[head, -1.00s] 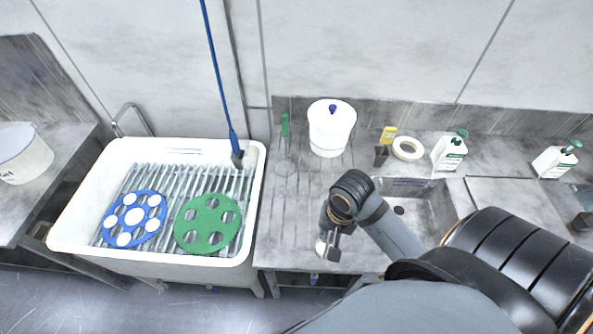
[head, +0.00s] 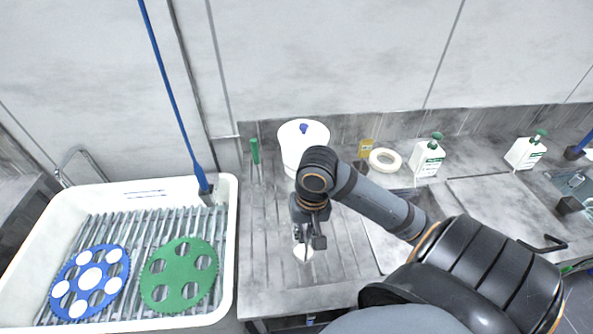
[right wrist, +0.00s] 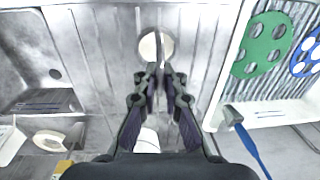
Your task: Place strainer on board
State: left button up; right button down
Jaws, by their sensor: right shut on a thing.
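The strainer (head: 303,252) is a small, pale round piece under my right gripper (head: 308,240). In the right wrist view the strainer (right wrist: 155,47) shows as a whitish disc just beyond the fingertips (right wrist: 160,70), which are shut on its thin edge or handle. The board looks to be the grooved grey drainboard (head: 262,255) on the counter. My right gripper is over its front right part. I cannot tell whether the strainer touches the drainboard. My left gripper is not in view.
A white tub (head: 228,250) at left holds a green disc (head: 180,275) and a blue disc (head: 90,278) on a rack. A white lidded pot (head: 290,150), a tape roll (head: 385,161) and bottles (head: 428,158) stand along the back. The drainboard's left part is clear.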

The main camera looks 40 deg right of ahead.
jog(key=shift+w+d+f, duration=0.15)
jog(key=shift+w+f, duration=0.05)
jog(key=shift+w, duration=0.2)
jog(key=shift+w+d+f, duration=0.15)
jog(key=shift+w+f, duration=0.05)
jog(key=shift+w, duration=0.2)
jog(key=w+f, duration=0.1)
jog(key=f, duration=0.2)
jog(key=w+d+f+b, duration=0.1)
jog(key=w+f, duration=0.1)
jog(key=f, duration=0.1)
jog(key=w+d+f, duration=0.1)
jog(key=w+f, duration=0.1)
jog(key=f, duration=0.1)
jog(key=shift+b, duration=0.3)
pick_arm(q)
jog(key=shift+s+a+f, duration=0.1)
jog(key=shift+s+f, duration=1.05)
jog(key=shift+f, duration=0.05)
pick_arm(e)
jog(key=shift+s+d, duration=0.1)
jog(key=shift+f, duration=0.1)
jog(key=c, duration=1.9)
grip_release()
jog(key=shift+f, duration=0.1)
jog(key=o, duration=0.5)
jog(key=shift+c, duration=0.2)
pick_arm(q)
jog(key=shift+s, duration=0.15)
